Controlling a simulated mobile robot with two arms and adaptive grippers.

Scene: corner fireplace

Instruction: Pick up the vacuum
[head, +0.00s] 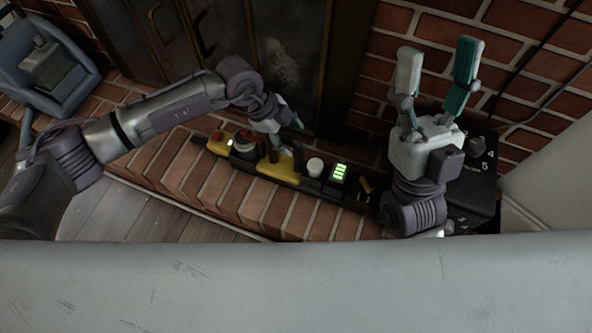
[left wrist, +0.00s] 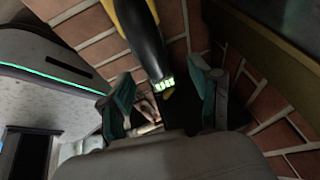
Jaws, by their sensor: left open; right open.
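The vacuum (head: 284,171) is a long black and yellow device with a lit green display. It lies along the brick hearth in the head view. My left gripper (head: 288,136) is open above its middle, and its lower finger partly hides the body. In the left wrist view the vacuum (left wrist: 145,36) runs down from the top, and its green display shows between the two open fingers of my left gripper (left wrist: 164,96). I cannot tell whether the fingers touch it. My right gripper (head: 438,68) is open and empty, fingers upward, in front of the brick wall.
Dark fireplace doors (head: 285,60) stand behind the hearth (head: 255,205). A black box with numbers (head: 478,180) sits beside my right arm. A blue-grey container (head: 45,75) is at the far left. Wooden floor (head: 135,215) lies below the hearth.

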